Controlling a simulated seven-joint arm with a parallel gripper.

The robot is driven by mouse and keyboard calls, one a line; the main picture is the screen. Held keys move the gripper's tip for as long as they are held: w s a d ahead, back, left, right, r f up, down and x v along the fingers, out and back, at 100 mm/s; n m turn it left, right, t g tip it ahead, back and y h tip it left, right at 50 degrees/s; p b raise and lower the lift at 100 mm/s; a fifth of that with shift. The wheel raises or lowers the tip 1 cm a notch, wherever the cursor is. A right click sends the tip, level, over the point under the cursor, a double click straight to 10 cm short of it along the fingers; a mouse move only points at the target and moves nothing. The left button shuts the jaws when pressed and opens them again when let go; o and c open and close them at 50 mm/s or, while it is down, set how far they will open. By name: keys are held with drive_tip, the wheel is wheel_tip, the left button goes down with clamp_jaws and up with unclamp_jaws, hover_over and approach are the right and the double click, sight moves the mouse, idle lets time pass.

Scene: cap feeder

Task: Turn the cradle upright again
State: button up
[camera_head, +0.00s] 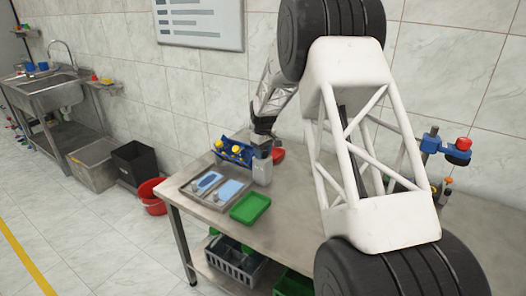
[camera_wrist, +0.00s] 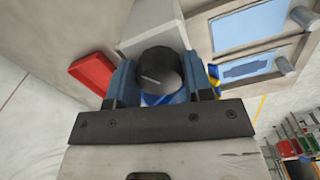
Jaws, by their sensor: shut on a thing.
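The blue cradle (camera_head: 220,147) with yellow pieces in it stands at the back of the steel table, beside a grey box-shaped post (camera_head: 262,171). It looks tilted, but it is too small to tell how far. My gripper (camera_head: 262,140) is at the cradle's right end, above the post. In the wrist view my gripper (camera_wrist: 163,82) is shut on a dark round knob (camera_wrist: 160,68) with a pale line on its face, one finger on each side. The post (camera_wrist: 148,25) shows behind the knob. Most of the cradle is hidden there; a little blue shows below the knob.
A tray (camera_head: 207,204) with two blue-marked compartments lies in front of the cradle. A green tray (camera_head: 250,207) is to its right. A red dish (camera_head: 278,155) lies right of the post and shows in the wrist view (camera_wrist: 92,72). A red bucket (camera_head: 150,198) stands on the floor.

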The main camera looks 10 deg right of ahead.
drive_tip(key=n, duration=0.3)
drive_tip(key=shift+n, duration=0.4)
drive_tip(key=n, duration=0.4)
drive_tip(key=o, duration=0.8)
drive_tip(key=m, duration=0.6)
drive_tip(key=shift+m, duration=0.4)
